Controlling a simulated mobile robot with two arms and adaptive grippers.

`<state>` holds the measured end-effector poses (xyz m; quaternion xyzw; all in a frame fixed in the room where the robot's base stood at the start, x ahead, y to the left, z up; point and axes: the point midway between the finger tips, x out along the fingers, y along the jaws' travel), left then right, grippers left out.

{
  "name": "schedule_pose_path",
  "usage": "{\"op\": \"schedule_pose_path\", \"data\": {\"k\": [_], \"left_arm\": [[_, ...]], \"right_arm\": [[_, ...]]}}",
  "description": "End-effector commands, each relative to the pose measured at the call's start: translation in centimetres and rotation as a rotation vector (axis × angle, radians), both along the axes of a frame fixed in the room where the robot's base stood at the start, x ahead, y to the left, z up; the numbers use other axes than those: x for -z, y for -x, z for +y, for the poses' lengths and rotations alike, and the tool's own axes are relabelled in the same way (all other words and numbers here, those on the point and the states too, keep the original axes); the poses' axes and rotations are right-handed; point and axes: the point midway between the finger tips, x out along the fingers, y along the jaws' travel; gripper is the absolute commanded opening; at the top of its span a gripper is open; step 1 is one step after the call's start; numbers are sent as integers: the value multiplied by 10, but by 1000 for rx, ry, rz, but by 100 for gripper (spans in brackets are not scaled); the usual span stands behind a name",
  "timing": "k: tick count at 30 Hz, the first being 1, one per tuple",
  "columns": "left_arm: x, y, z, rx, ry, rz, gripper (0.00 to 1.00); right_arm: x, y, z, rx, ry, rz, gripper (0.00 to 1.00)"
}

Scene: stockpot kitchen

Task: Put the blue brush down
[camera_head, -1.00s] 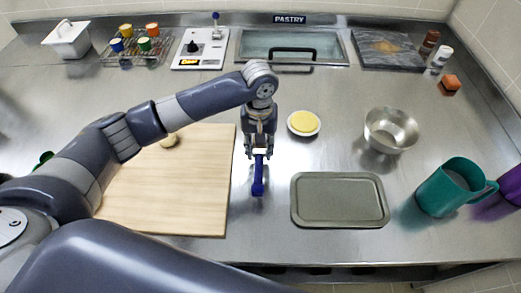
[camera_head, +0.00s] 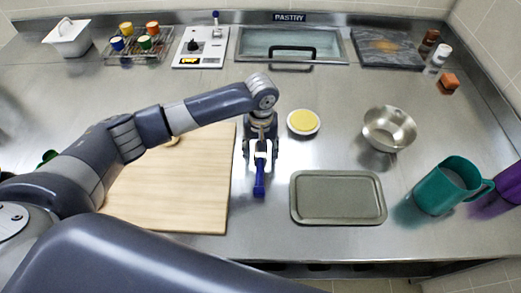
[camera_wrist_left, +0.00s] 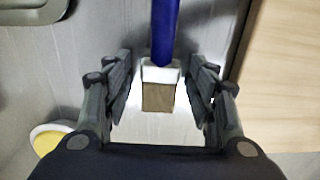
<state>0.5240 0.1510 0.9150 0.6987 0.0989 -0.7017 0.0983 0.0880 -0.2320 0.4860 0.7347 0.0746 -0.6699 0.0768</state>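The blue brush (camera_head: 259,180) lies on the bare steel counter between the wooden board and the grey-green tray, its handle pointing to the near edge. In the left wrist view its blue handle (camera_wrist_left: 164,30), white collar and brown bristles show between the fingers. My left gripper (camera_head: 260,158) is over the bristle end, its fingers spread on both sides. The left wrist view shows a clear gap between the brush and each finger of the gripper (camera_wrist_left: 160,95). My right gripper is not in view.
The wooden board (camera_head: 185,195) is left of the brush and the tray (camera_head: 338,197) right. A yellow-topped dish (camera_head: 303,122), a metal bowl (camera_head: 390,128) and a teal pitcher (camera_head: 447,188) stand further right. A narrow strip of counter is free around the brush.

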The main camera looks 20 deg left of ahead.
Motion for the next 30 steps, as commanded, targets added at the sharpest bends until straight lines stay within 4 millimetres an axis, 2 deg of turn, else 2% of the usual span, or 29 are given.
{"op": "schedule_pose_path", "data": {"k": [7, 11, 24, 30], "left_arm": [[-1, 0, 0, 0, 0, -1, 52], [-13, -1, -1, 1, 1, -2, 52], [-100, -1, -1, 1, 1, -2, 52], [-120, -1, 0, 0, 0, 1, 52]], "right_arm": [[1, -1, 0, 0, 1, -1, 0], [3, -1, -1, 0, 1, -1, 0], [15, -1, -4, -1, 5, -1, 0], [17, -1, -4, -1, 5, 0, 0]]}}
